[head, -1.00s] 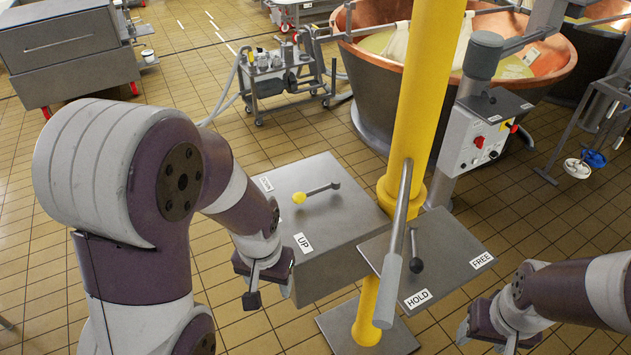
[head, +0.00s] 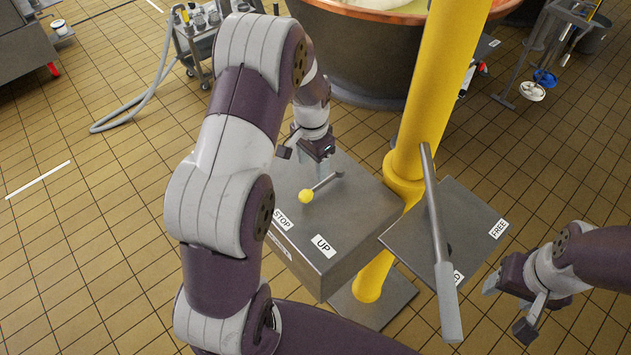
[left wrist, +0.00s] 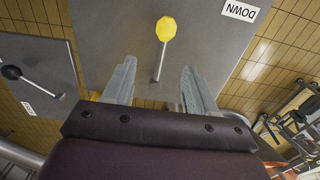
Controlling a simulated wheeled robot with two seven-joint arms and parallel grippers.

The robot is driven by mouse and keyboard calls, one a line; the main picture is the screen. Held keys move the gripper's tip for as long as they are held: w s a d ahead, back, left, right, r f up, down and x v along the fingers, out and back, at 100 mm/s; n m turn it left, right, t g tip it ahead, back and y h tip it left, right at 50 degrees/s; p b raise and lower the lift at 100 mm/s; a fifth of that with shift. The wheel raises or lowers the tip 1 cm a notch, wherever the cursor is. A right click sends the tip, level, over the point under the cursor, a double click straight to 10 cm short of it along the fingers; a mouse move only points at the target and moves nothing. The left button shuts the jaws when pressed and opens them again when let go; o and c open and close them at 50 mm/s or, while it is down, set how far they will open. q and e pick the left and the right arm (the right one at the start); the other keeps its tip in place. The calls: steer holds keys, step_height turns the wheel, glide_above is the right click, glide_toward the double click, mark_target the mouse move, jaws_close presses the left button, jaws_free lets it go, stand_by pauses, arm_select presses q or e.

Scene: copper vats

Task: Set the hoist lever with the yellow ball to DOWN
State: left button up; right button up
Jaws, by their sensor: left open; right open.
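The hoist lever with the yellow ball (head: 306,196) lies above a grey metal box (head: 365,212) and points roughly toward the STOP label (head: 283,219). The UP label (head: 322,246) is at the box's near edge. The DOWN label is hidden behind my left arm in the head view but shows in the left wrist view (left wrist: 240,10), right of the yellow ball (left wrist: 166,28). My left gripper (head: 304,164) is open over the far side of the box. In the wrist view its fingers (left wrist: 158,78) stand either side of the lever's rod line, with the ball beyond their tips.
A yellow post (head: 428,110) stands right of the box. A second plate (head: 470,222) carries a long grey-handled lever (head: 448,300) and a FREE label (head: 499,228). My right gripper (head: 510,308) is open near this plate's right side. A copper vat (head: 365,50) stands behind.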

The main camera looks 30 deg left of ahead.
mark_target(313, 190)
arm_select(q)
steer(key=f+p, duration=0.1)
steer(key=f, duration=0.2)
steer(key=f+p, duration=0.1)
steer(key=f, duration=0.2)
steer(key=a+f+p, duration=0.1)
steer(key=f, duration=0.2)
steer(key=shift+w+f, duration=0.3)
steer(key=shift+f, duration=0.1)
steer(key=shift+s+d+f, duration=0.1)
steer(key=shift+d+f, duration=0.05)
steer(key=shift+f, duration=0.15)
steer(key=shift+s+d+f, duration=0.1)
steer(key=shift+s+d, duration=0.05)
steer(key=shift+d, duration=0.1)
steer(key=shift+a, duration=0.1)
steer(key=shift+c, duration=0.7)
steer(key=shift+a+f, duration=0.1)
steer(key=c, duration=0.5)
jaws_close()
arm_select(e)
steer(key=r, duration=0.3)
steer(key=shift+w+a+r, duration=0.3)
steer(key=shift+a, duration=0.05)
